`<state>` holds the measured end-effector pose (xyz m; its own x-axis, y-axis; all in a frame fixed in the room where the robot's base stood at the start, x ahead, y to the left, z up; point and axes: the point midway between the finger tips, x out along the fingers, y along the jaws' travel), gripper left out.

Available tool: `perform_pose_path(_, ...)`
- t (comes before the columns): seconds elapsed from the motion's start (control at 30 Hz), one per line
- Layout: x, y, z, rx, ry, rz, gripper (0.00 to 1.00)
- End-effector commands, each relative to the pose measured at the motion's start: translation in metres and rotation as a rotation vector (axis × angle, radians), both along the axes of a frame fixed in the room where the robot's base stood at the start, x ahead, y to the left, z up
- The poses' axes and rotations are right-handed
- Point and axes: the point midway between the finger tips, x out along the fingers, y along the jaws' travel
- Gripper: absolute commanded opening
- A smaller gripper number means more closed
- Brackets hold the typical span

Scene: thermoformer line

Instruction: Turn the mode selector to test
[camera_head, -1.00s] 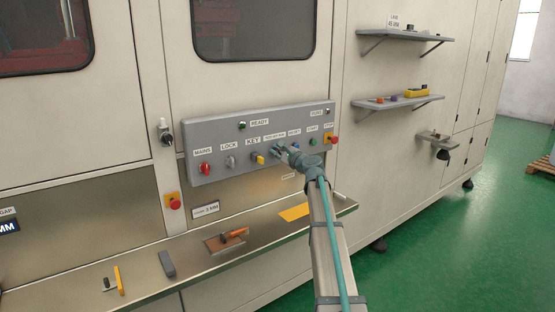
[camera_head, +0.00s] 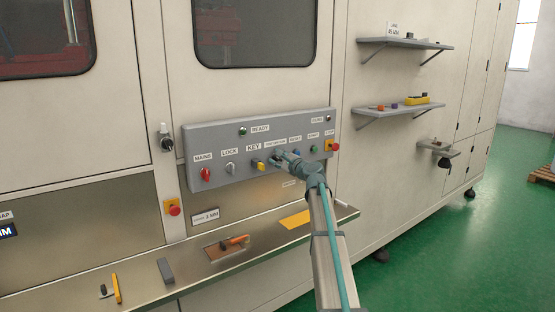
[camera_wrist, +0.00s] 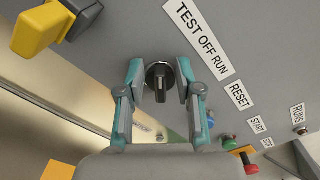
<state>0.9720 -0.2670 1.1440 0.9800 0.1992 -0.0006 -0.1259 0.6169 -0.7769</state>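The mode selector (camera_wrist: 160,78) is a small dark round knob with a raised grip bar, on the grey control panel (camera_head: 200,133). Its label, TEST OFF RUN (camera_wrist: 202,38), lies to its upper right in the wrist view. The grip bar runs roughly up and down in that view; which position it marks I cannot tell. My gripper (camera_wrist: 160,70) is open, one finger on each side of the knob, with a small gap showing on both sides. In the head view my gripper (camera_head: 283,157) is at the panel and mostly hides the selector.
The yellow key switch (camera_head: 257,163) sits left of the selector. It is large in the wrist view (camera_wrist: 42,28). The blue RESET button (camera_head: 297,153), green START button (camera_head: 314,149) and red stop button (camera_head: 332,145) are to the right. A metal ledge (camera_head: 200,262) runs below.

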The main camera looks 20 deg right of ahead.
Motion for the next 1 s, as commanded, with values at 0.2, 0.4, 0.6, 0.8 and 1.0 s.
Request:
perform_pose_path(0.2, 0.0, 0.0, 0.0, 0.001, 0.0, 0.0, 0.38)
perform_pose_path(0.4, -0.008, -0.001, 0.0, 0.002, 0.0, -0.001, 0.38)
perform_pose_path(0.6, -0.039, -0.006, 0.0, 0.002, -0.001, -0.001, 0.38)
perform_pose_path(0.8, -0.078, -0.014, 0.0, 0.001, -0.001, -0.001, 0.38)
perform_pose_path(1.0, -0.106, -0.02, 0.0, 0.001, -0.001, -0.001, 0.38)
